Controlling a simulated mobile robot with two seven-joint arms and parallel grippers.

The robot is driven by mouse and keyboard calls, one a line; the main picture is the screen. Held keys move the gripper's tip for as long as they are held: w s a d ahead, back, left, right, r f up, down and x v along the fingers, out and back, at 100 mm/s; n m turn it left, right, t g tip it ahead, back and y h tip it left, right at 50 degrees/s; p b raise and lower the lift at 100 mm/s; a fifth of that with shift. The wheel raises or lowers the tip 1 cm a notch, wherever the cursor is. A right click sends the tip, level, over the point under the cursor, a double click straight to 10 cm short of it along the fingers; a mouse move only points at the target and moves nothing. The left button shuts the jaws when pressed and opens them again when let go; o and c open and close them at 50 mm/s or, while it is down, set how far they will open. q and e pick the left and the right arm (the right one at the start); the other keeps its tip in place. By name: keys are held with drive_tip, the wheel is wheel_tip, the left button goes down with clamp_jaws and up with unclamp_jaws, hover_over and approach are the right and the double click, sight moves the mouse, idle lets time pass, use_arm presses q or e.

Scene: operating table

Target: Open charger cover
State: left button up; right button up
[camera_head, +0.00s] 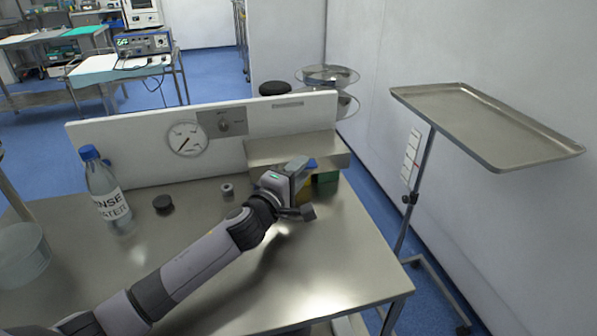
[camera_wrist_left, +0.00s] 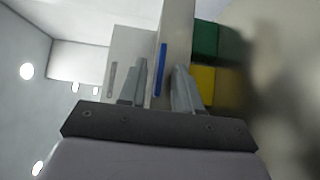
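A metal box-like ledge (camera_head: 285,150) stands at the back right of the table; I cannot make out for sure which part is the charger cover. A thin blue strip (camera_wrist_left: 160,70) shows in the left wrist view, and a blue piece (camera_head: 312,163) shows beside my gripper in the head view. My left gripper (camera_head: 301,187) is in front of the ledge, partly hiding it. In the left wrist view its two fingers (camera_wrist_left: 160,88) stand apart, with the blue strip between them and no clear grip on it. My right gripper is out of view.
Green (camera_head: 327,182) and yellow blocks (camera_wrist_left: 203,86) sit right beside the gripper. A water bottle (camera_head: 106,190), a black cap (camera_head: 163,204) and a small grey ring (camera_head: 227,190) stand on the left. The table's front right is clear. A tray stand (camera_head: 490,125) is at the right.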

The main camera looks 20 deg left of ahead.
use_arm(q)
clamp_jaws()
idle(1.4)
